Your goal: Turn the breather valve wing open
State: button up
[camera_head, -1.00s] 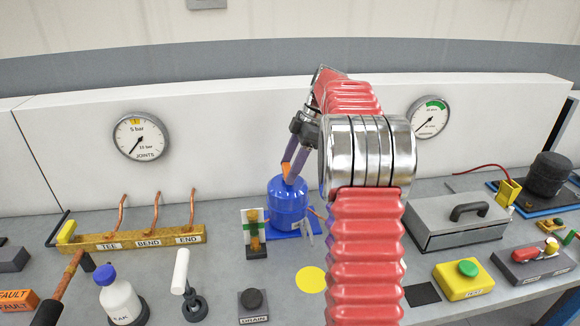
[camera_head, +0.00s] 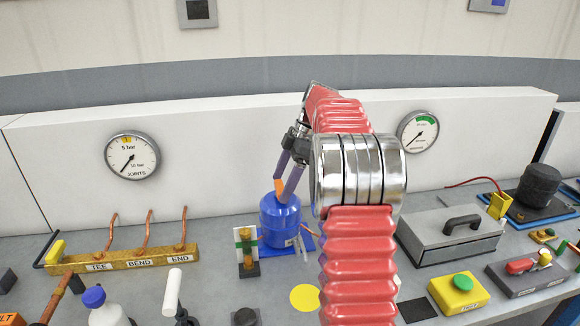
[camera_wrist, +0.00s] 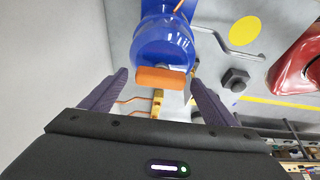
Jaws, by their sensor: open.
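A blue compressor pot (camera_head: 281,222) stands on a blue base on the bench, left of my arm. An orange bar (camera_wrist: 160,77), which looks like the breather valve wing, sits at its top and lies crosswise in the wrist view. Its orange also shows in the head view (camera_head: 279,188). My gripper (camera_wrist: 159,80) is open, with one purple finger on each side of the wing. Gaps show between the wing and both fingers. My gripper also shows in the head view (camera_head: 284,186), over the pot's top.
A bent grey pipe (camera_wrist: 230,45) and a dark hex knob (camera_wrist: 236,79) are beside the pot. A grey lidded box (camera_head: 449,234) stands right of my arm. A yellow disc (camera_head: 305,297) marks bare bench in front.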

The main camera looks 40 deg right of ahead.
jog(key=v, duration=1.3)
jog(key=shift+r, duration=0.2)
jog(key=shift+d, duration=0.1)
dwell(0.3)
